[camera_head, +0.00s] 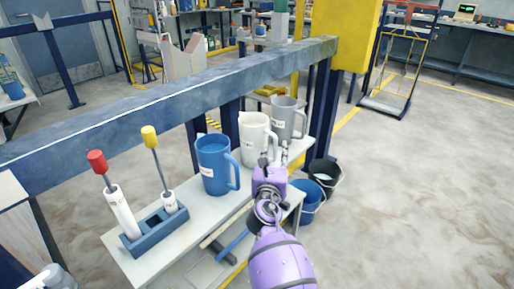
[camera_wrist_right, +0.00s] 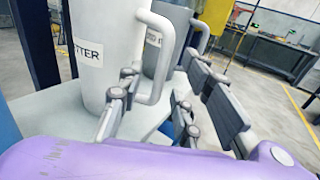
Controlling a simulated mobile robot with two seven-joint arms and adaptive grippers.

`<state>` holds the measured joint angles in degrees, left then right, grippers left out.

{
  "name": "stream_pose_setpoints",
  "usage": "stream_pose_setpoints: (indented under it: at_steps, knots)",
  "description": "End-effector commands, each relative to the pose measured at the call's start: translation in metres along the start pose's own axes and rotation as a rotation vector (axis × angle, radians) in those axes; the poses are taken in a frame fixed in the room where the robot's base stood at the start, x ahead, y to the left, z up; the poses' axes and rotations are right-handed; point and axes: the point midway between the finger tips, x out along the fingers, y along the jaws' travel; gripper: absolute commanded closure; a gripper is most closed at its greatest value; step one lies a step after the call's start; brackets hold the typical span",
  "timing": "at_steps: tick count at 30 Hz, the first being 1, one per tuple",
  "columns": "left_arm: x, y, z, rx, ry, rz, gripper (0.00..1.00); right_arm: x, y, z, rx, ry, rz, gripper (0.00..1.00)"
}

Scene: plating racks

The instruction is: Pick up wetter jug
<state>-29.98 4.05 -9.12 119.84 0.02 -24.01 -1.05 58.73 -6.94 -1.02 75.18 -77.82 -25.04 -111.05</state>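The wetter jug (camera_head: 255,139) is off-white and stands upright on the shelf, between a blue jug and a grey jug. In the right wrist view the jug (camera_wrist_right: 104,68) fills the left side, and its label shows "TTER". Its handle (camera_wrist_right: 168,50) points towards my right gripper. My right gripper (camera_head: 274,155) is open at the jug's handle side. In the wrist view the fingers of the gripper (camera_wrist_right: 162,80) are spread, one on each side of the lower handle; I cannot tell whether they touch it.
The blue jug (camera_head: 212,165) stands at the left and the grey jug (camera_head: 288,118) close behind. A blue holder (camera_head: 155,229) carries red- and yellow-topped tools. Blue (camera_head: 309,203) and black (camera_head: 325,178) buckets stand right of the shelf. A grey beam (camera_head: 190,100) runs behind.

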Motion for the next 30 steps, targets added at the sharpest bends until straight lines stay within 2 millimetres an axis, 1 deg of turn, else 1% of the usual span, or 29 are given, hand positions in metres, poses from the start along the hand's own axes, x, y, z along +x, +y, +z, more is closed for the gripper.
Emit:
stream_pose_setpoints:
  at_steps: [6, 7, 14, 26, 27, 30]
  knots:
    - [-0.0010, -0.0010, -0.0023, -0.002, 0.004, -0.002, 0.54, 0.0014, -0.0004, 0.0004, 0.000, 0.000, 0.000, 0.68]
    - [-0.0011, -0.0010, -0.0022, -0.002, 0.004, -0.002, 0.54, 0.0014, -0.0003, 0.0005, 0.000, 0.000, 0.000, 0.69]
    - [-0.0011, -0.0011, -0.0015, -0.003, 0.002, -0.003, 0.54, 0.0012, -0.0004, 0.0004, 0.001, 0.000, 0.000, 0.99]
    - [-0.0003, -0.0011, 0.0023, -0.003, -0.004, -0.003, 0.54, 0.0011, -0.0005, 0.0002, 0.001, 0.000, -0.001, 1.00]
    - [-0.0003, -0.0011, 0.0023, -0.003, -0.005, -0.003, 0.54, 0.0016, 0.0006, 0.0044, 0.003, -0.007, 0.002, 1.00]
    - [-0.0003, -0.0011, 0.0023, -0.003, -0.004, -0.003, 0.54, 0.0016, 0.0006, 0.0043, 0.003, -0.006, 0.001, 1.00]
